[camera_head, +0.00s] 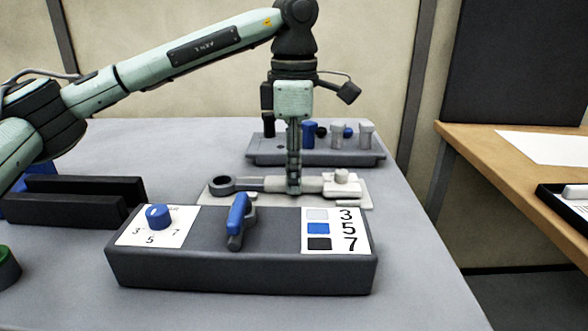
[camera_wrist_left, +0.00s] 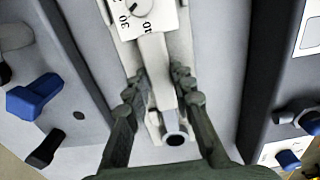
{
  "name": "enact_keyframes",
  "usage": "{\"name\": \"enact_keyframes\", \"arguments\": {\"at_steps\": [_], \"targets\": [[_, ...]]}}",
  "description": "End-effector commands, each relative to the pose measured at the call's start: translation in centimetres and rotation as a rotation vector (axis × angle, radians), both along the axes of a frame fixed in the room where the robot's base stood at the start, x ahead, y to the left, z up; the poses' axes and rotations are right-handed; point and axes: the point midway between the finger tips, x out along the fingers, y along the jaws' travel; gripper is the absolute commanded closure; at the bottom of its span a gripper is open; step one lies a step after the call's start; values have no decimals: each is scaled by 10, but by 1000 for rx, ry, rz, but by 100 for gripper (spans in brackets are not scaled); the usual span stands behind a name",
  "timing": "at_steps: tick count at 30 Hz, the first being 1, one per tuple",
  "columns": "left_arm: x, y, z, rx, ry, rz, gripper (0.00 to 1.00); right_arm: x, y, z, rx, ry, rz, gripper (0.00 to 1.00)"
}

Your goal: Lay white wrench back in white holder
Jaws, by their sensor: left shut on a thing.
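The white wrench (camera_head: 250,184), pale with a dark ring at its left end, lies level along the white holder (camera_head: 362,196) behind the control box. A white block with a round knob is at its right end. My left gripper (camera_head: 294,188) points straight down and is shut on the wrench's handle. In the left wrist view the fingers (camera_wrist_left: 162,78) stand on both sides of the pale shaft (camera_wrist_left: 156,55), with a dial block (camera_wrist_left: 148,14) above. I cannot tell whether the wrench touches the holder. My right gripper is not in view.
The grey control box (camera_head: 240,272) with a blue knob (camera_head: 158,217) and blue lever (camera_head: 238,215) stands in front of the holder. A grey rack (camera_head: 310,157) with several pegs stands behind. Black rails (camera_head: 75,210) lie at left. The table's right side is clear.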

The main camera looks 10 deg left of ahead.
Motion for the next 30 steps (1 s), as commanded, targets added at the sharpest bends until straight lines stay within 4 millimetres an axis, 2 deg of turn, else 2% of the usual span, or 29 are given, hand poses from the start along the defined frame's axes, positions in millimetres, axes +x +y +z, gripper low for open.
{"name": "enact_keyframes", "arguments": {"at_steps": [8, 9, 15, 24, 26, 30], "targets": [[0, 0, -1, -2, -2, 0, 100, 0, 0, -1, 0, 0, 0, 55], [0, 0, -1, -2, -2, 0, 74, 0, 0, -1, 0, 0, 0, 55], [0, 0, -1, -1, -2, 0, 52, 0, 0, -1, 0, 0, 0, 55], [0, 0, -1, 0, 0, 0, 52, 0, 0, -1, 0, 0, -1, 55], [0, 0, 4, 0, -2, 0, 52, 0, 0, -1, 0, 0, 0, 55], [1, 0, 26, -1, -4, 0, 52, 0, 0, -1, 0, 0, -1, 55]]}}
